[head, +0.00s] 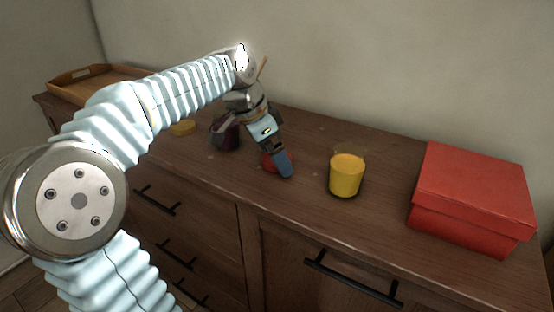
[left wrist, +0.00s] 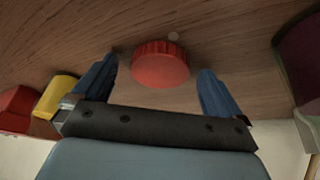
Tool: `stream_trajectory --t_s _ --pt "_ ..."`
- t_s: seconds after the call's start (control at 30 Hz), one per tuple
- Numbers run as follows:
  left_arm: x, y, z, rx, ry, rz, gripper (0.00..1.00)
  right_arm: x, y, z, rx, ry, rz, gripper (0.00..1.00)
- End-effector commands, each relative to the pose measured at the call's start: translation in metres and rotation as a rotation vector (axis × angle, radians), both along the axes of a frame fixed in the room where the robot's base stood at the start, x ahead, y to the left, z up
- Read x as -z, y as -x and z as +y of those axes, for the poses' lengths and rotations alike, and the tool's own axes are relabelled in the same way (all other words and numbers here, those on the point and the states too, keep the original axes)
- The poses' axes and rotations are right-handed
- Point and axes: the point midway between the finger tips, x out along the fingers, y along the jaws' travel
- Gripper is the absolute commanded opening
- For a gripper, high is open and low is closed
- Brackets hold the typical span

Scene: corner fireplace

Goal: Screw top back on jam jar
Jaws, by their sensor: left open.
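A round red lid (head: 267,162) with a ridged rim lies on the wooden cabinet top, partly hidden by my gripper in the head view. In the left wrist view the red lid (left wrist: 160,64) sits between the two blue fingers. My left gripper (head: 283,164) is open above the lid; the fingers stand apart from its sides. A dark red jar (head: 226,137), which looks like the jam jar, stands to the left of the gripper, partly covered by my arm. Its dark side (left wrist: 303,58) shows at the right edge of the wrist view. My right gripper is not in view.
A glass of yellow contents (head: 346,177) stands right of the gripper. A red box (head: 474,196) is at the right end. A wooden tray (head: 85,88) is at the far left, and a wall stands behind.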

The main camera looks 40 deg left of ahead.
Motion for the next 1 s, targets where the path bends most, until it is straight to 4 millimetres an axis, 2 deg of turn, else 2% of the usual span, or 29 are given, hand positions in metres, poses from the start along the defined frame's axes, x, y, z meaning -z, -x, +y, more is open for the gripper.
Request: stream_trajectory --t_s 0.07,0.1,0.4,0.47,0.77,0.93,1.0 --pt "0.000 0.000 0.000 0.000 0.000 0.000 1.00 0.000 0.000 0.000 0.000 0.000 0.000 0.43" --pt "0.000 0.000 0.000 0.000 0.000 0.000 0.97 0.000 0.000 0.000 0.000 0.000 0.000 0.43" --pt "0.000 0.000 0.000 0.000 0.000 0.000 0.51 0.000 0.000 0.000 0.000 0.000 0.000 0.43" --pt "0.000 0.000 0.000 0.000 0.000 0.000 0.44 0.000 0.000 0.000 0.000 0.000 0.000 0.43" --pt "-0.006 0.000 0.000 0.001 -0.001 -0.001 0.44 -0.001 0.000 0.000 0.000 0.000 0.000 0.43" --pt "-0.034 -0.001 0.000 0.003 -0.002 -0.006 0.44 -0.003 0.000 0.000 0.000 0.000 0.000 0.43" --pt "-0.047 0.007 -0.010 0.004 -0.002 -0.004 0.44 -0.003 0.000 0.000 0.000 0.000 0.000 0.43"
